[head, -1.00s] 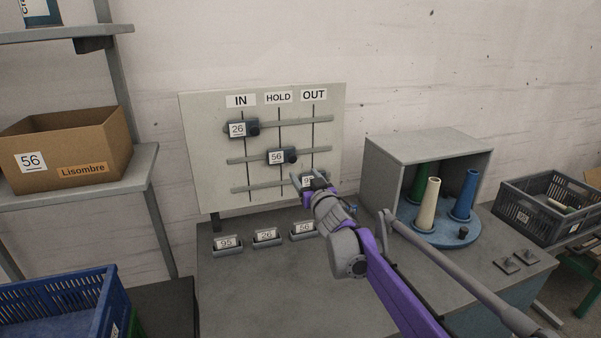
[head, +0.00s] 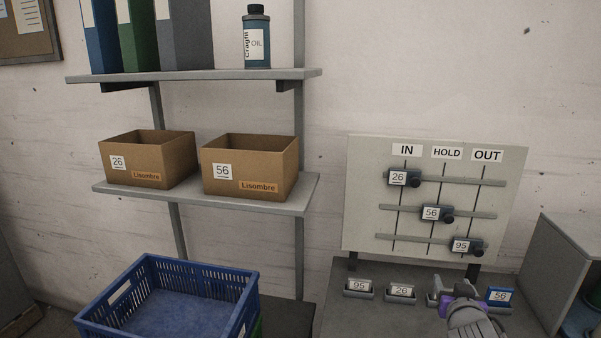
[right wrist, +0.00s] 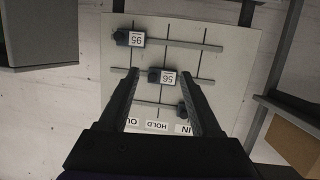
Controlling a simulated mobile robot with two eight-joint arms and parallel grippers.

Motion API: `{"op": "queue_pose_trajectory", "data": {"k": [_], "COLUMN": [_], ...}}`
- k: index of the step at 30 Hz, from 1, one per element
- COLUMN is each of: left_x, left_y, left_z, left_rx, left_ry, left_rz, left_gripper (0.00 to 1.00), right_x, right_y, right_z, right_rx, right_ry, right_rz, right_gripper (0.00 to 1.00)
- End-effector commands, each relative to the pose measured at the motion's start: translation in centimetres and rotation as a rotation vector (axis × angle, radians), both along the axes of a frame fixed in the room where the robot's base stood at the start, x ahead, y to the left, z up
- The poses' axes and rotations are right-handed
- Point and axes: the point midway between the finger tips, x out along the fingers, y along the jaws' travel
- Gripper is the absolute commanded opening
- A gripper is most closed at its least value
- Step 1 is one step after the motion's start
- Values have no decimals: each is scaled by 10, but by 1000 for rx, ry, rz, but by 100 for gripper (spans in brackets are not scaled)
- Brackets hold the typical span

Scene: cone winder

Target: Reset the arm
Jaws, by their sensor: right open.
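My right gripper (head: 458,290) is at the lower right of the head view, below the board and over the row of card holders. In the right wrist view its two fingers (right wrist: 162,78) are apart with nothing between them. The board (head: 362,200) stands beyond the fingers, upside down in that view. On the board, slider 26 (head: 398,177) is under IN, slider 56 (head: 432,213) under HOLD and slider 95 (head: 462,246) under OUT. The gripper is apart from all three sliders. My left gripper is out of view.
Card holders 95 (head: 359,287), 26 (head: 401,292) and a blue 56 (head: 499,296) stand on the table; my gripper partly hides another. A blue crate (head: 235,283) is lower left. Boxes 26 (head: 165,163) and 56 (head: 278,166) sit on a shelf. A grey cabinet (head: 545,262) stands at right.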

Motion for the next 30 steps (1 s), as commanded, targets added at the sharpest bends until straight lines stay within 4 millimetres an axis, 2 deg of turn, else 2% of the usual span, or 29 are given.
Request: {"op": "queue_pose_trajectory", "data": {"k": [1,9,12,15,18,20,30], "left_x": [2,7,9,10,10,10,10], "left_y": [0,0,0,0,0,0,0], "left_z": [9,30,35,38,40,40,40], "left_rx": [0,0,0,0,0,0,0], "left_ry": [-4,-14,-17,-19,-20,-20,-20], "left_rz": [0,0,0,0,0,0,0], "left_gripper": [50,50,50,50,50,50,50], "right_x": [-29,-177,-221,-252,-270,-275,-276], "right_y": [23,119,146,164,174,177,177], "right_z": [-13,-113,-141,-159,-170,-172,-173], "right_rx": [22,120,145,161,170,172,172], "right_ry": [79,534,658,744,791,805,809], "right_rz": [2,134,214,279,318,329,331], "right_gripper": [65,65,65,65,65,65,65]}}
